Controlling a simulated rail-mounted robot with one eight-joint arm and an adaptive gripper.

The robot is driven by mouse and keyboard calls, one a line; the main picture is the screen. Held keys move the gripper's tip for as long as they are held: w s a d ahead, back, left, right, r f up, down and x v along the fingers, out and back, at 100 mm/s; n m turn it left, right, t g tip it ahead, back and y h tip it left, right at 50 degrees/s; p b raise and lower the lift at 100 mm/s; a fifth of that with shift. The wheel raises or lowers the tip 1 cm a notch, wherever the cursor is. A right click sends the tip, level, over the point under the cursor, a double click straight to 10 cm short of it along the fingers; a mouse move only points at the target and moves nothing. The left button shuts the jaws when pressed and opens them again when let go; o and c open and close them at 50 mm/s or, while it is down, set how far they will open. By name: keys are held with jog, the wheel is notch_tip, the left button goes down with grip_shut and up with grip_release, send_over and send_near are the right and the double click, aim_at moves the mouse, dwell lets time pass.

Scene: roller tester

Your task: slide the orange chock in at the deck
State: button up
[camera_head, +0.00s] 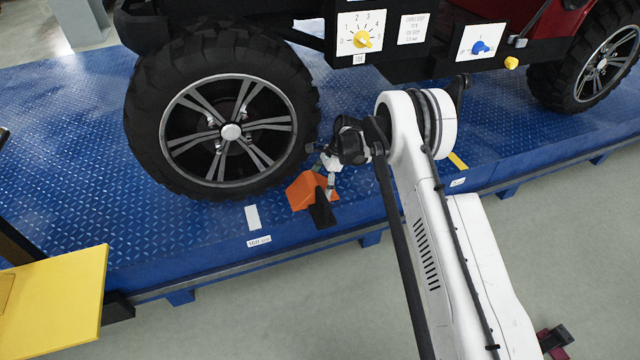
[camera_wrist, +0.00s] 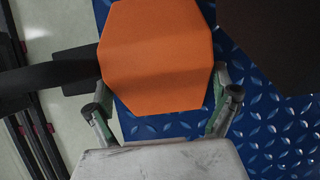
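The orange chock (camera_head: 306,192) is at the near edge of the blue deck (camera_head: 215,234), just right of the lower part of the left tyre (camera_head: 145,125). A black piece (camera_head: 321,212) sticks out from its near side. My gripper (camera_head: 331,177) reaches it from the right, with its fingers at the chock. In the wrist view, the chock (camera_wrist: 157,60) fills the space between the two fingers, which press against its left and right sides. I cannot tell whether the chock rests on the deck or hangs slightly above it.
A white mark (camera_head: 252,217) and a small label (camera_head: 259,241) lie on the deck left of the chock. Panels with a yellow knob (camera_head: 362,40) and a blue knob (camera_head: 481,47) stand behind my arm. A yellow plate (camera_head: 55,300) is at lower left.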

jog(key=shift+o, duration=0.3)
jog(key=shift+r, duration=0.15)
jog(key=s+d+r+n+t, duration=0.1)
jog(key=d+r, duration=0.2)
jog(key=r, duration=0.6)
jog(key=s+d+r+n+t, duration=0.1)
jog(key=s+d+r, duration=0.15)
jog(key=r, duration=0.75)
jog(key=d+r+n, duration=0.1)
jog(key=d+r, duration=0.3)
jog(key=r, duration=0.5)
jog(key=s+d+r+n+t+h, duration=0.25)
jog(key=s+d+r, duration=0.25)
jog(key=s+r, duration=0.7)
jog(key=s+d+r+n+t, duration=0.1)
jog(key=s+d+r+n, duration=0.15)
jog(key=s, duration=0.45)
jog(key=s+d+r+n+t, duration=0.1)
jog(key=s+d+r+n, duration=0.15)
jog(key=s, duration=0.45)
jog(key=s+d+f+n+t+h, duration=0.1)
jog(key=s+d+f+n, duration=0.1)
jog(key=s, duration=0.5)
jog(key=s+d+f+n+t+h, duration=0.1)
jog(key=s+d+f+t, duration=0.1)
jog(key=s, duration=0.5)
notch_tip(320, 180, up, 15)
jog(key=p, duration=1.5)
